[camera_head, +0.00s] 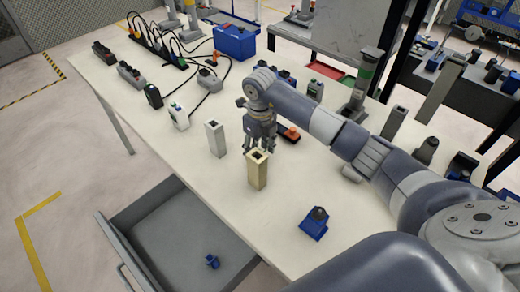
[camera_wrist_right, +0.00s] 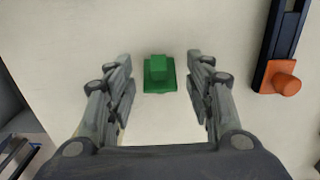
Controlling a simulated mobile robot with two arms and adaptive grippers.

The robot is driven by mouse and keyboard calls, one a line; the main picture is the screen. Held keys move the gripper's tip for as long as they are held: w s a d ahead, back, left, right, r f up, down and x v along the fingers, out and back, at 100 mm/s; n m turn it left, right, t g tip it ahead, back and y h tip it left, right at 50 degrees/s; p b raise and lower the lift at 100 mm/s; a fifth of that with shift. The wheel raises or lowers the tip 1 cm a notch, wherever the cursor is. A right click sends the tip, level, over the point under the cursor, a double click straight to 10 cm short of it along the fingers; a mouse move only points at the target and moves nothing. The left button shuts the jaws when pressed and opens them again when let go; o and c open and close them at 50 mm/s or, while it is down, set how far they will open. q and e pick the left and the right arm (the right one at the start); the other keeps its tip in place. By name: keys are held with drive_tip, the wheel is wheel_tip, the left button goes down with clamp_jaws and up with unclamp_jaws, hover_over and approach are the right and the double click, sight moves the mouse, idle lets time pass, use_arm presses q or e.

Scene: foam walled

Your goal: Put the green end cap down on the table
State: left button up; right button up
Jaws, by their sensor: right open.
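The green end cap (camera_wrist_right: 159,74), a square base with a smaller block on top, shows in the right wrist view against the pale table (camera_wrist_right: 60,60). My right gripper (camera_wrist_right: 160,82) is open, with one finger on each side of the cap and a clear gap on both sides; neither finger touches it. In the head view my right gripper (camera_head: 260,147) points down over the middle of the table, and the cap is hidden there. My left gripper is in neither view.
A dark bar with an orange knob (camera_wrist_right: 287,84) lies right of the gripper. In the head view a beige hollow post (camera_head: 257,170) and a white post (camera_head: 215,139) stand close by. A blue block (camera_head: 314,223) is nearer. An open drawer (camera_head: 165,235) juts out at the front.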

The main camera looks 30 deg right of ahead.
drive_tip(key=shift+r, duration=0.2)
wheel_tip(320, 180, up, 12)
drive_tip(key=b, duration=0.2)
drive_tip(key=shift+f, duration=0.1)
idle(0.5)
